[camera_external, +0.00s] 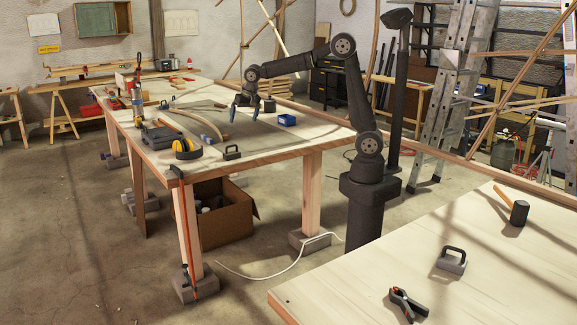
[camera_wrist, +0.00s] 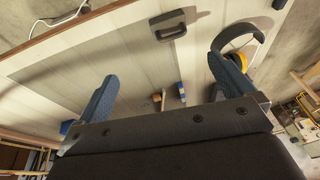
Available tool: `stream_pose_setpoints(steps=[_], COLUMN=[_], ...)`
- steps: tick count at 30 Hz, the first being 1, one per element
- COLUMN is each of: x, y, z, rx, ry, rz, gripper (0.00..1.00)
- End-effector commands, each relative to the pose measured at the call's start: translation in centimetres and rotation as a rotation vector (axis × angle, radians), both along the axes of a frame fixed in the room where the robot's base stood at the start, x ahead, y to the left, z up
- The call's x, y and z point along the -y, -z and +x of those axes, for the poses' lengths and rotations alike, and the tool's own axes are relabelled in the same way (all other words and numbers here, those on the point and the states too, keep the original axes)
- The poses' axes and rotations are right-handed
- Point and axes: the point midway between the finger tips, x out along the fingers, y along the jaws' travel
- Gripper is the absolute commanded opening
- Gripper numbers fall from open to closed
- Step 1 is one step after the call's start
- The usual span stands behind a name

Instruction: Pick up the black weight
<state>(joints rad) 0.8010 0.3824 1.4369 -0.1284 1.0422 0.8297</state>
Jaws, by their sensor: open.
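A black weight (camera_external: 231,153) with a loop handle sits near the front edge of the far table. In the wrist view the black weight (camera_wrist: 172,32) lies at the top centre, beyond the fingertips and between their directions. My gripper (camera_external: 246,111) is above the far table, behind the weight and clear of it in the external view. Its two blue-grey fingers also show spread apart in the wrist view (camera_wrist: 162,70), with nothing between them. A second dark block with a handle (camera_external: 452,262) sits on the near table.
Yellow-and-black ear defenders (camera_external: 187,149) lie left of the weight. The table right of the weight is clear.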

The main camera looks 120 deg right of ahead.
Motion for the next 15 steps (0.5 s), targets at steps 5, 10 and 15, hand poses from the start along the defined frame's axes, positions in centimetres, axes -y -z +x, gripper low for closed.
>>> stream_pose_setpoints(steps=[5,10,15], x=[-0.9,-0.6,0.7], y=[2.1,3.4,6.5], z=[3.1,3.7,3.6], rx=[-0.097,-0.119,-0.121], ry=[-0.01,-0.006,-0.004], rz=[-0.086,-0.114,-0.111], gripper=[0.98,0.98,0.98])
